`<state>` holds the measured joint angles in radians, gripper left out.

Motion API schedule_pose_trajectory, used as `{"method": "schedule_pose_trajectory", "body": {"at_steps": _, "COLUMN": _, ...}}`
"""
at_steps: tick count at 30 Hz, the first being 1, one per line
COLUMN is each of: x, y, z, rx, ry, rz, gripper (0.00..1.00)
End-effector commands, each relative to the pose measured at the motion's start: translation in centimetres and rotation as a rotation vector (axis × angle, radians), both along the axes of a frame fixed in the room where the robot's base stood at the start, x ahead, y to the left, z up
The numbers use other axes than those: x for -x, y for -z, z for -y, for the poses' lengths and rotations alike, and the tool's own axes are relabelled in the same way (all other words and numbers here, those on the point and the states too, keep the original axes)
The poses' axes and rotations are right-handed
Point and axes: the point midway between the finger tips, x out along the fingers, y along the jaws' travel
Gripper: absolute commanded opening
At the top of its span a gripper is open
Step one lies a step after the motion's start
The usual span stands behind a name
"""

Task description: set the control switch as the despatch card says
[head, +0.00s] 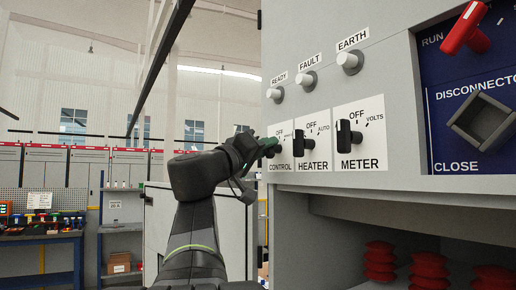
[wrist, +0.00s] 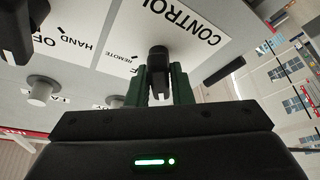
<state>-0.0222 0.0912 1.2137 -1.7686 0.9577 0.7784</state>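The control switch is on the grey panel at the left of a row of three, above the word CONTROL. In the wrist view its black knob (wrist: 158,60) sits between the two green fingers of my gripper (wrist: 159,85), which look closed against its sides. In the head view my gripper (head: 268,147) reaches the control plate (head: 281,160) from the left and hides the knob. REMOTE shows on the plate in the wrist view; its other position labels are not readable. No despatch card can be made out for certain.
The heater switch (head: 305,148) and meter switch (head: 348,137) stand to the right, close by. Lamps marked READY, FAULT and EARTH (head: 349,62) stick out above. A red handle (head: 466,30) is farther right. Red objects (head: 380,262) lie in the recess below. A workbench (head: 38,238) stands far left.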

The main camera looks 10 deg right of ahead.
Motion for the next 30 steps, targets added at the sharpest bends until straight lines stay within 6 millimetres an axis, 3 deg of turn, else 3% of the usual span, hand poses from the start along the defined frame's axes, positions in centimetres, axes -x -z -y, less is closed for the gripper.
{"method": "schedule_pose_trajectory", "body": {"at_steps": 23, "x": -0.01, "y": 0.04, "z": -0.03, "rx": 0.054, "ry": 0.0, "rz": -0.149, "gripper": 0.0}}
{"method": "schedule_pose_trajectory", "body": {"at_steps": 24, "x": -0.02, "y": 0.05, "z": -0.03, "rx": 0.054, "ry": 0.0, "rz": -0.149, "gripper": 0.24}}
{"method": "schedule_pose_trajectory", "body": {"at_steps": 26, "x": -0.02, "y": 0.05, "z": -0.03, "rx": 0.054, "ry": 0.0, "rz": -0.149, "gripper": 0.35}}
{"method": "schedule_pose_trajectory", "body": {"at_steps": 30, "x": -0.02, "y": 0.04, "z": -0.02, "rx": 0.054, "ry": 0.0, "rz": -0.149, "gripper": 0.38}}
